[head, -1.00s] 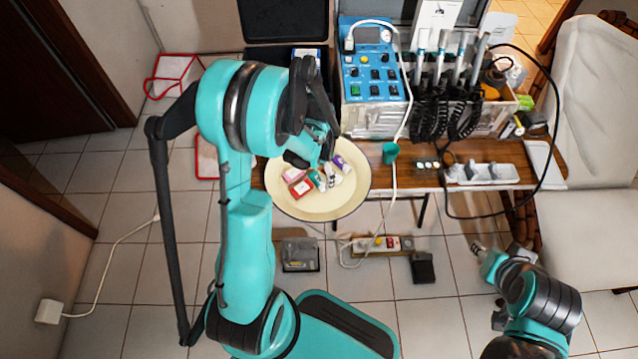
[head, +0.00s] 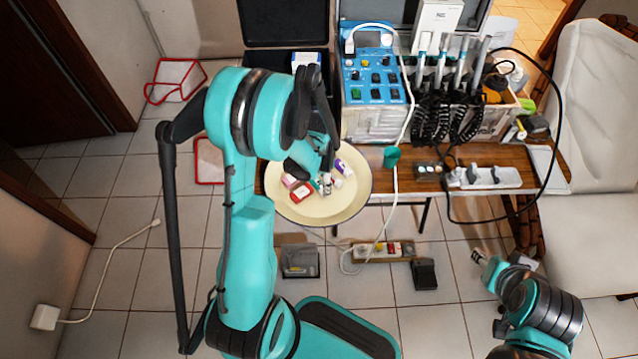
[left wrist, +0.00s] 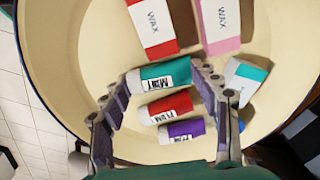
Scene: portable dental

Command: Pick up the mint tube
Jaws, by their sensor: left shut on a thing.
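The mint tube (left wrist: 160,76), white with a teal end and a MINT label, lies crosswise between the fingers of my left gripper (left wrist: 158,80) in the left wrist view. The gripper is shut on it, one finger at each end. In the head view the left gripper (head: 325,182) is low over the cream round bowl (head: 330,212), and its fingers partly hide the tube. My right gripper (head: 478,254) is at the lower right, away from the bowl; its jaw opening is too small to tell.
A red-labelled tube (left wrist: 168,106) and a purple-labelled tube (left wrist: 182,130) lie close beside the mint tube. A red-and-white WAX box (left wrist: 156,28), a pink WAX box (left wrist: 220,25) and a teal-ended white item (left wrist: 243,80) share the bowl. A blue control unit (head: 372,85) stands behind it.

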